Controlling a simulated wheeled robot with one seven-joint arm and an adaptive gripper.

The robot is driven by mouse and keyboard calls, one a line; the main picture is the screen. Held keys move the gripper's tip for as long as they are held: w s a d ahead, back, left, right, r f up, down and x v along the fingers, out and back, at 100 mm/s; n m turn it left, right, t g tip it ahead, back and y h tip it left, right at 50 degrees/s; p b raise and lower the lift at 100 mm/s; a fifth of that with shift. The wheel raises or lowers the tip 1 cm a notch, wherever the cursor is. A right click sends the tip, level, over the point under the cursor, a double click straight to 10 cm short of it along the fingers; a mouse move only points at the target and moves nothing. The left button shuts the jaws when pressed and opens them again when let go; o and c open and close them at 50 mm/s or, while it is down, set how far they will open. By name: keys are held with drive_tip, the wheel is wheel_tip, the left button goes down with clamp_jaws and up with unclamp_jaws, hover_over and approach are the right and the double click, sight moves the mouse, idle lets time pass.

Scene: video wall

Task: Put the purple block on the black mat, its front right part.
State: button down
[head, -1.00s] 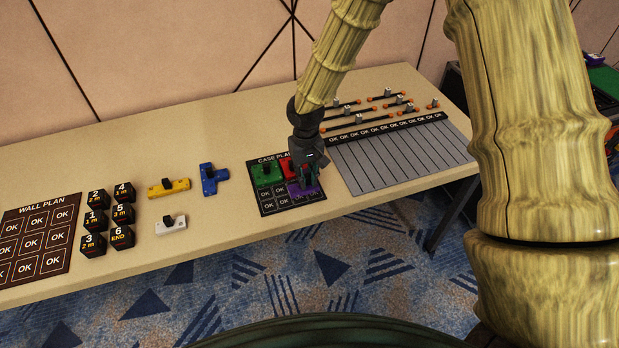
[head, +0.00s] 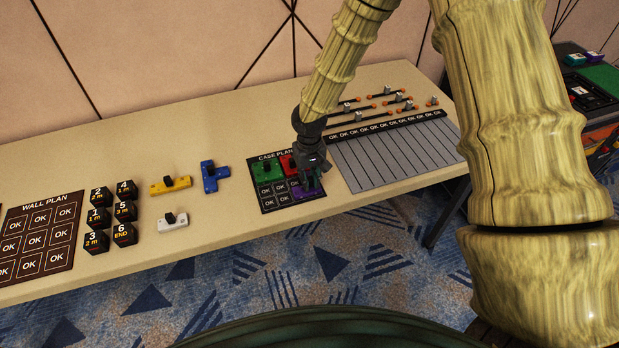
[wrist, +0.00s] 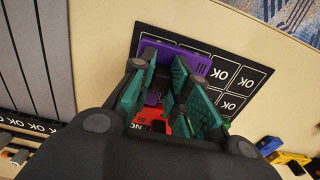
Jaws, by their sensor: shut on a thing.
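The black mat, headed CASE PLAN (head: 265,207), lies on the table and shows OK cells. The purple block (head: 305,193) is at the mat's front right part, directly below my gripper (head: 311,180). In the wrist view the purple block (wrist: 200,63) spans the mat's corner area, and the green-padded fingers of my gripper (wrist: 163,92) are shut on its raised part. I cannot tell whether the block touches the mat. A green block (head: 267,171) and a red block (head: 287,163) sit on the mat's back half; my gripper partly hides the red one.
A yellow block (head: 170,184), a blue block (head: 211,178) and a white block (head: 172,222) lie left of the mat. Several black numbered cubes (head: 97,217) stand farther left, beside the WALL PLAN mat (head: 38,236). A grey slotted board (head: 395,155) lies close on the right.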

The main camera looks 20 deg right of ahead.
sight(309, 178)
drive_tip(key=shift+f, duration=0.2)
drive_tip(key=c, duration=1.4)
unclamp_jaws()
drive_tip(key=shift+o, duration=0.2)
drive_tip(key=shift+r, duration=0.1)
wheel_tip(309, 178, up, 12)
drive_tip(key=b, duration=0.1)
drive_tip(key=shift+r, duration=0.15)
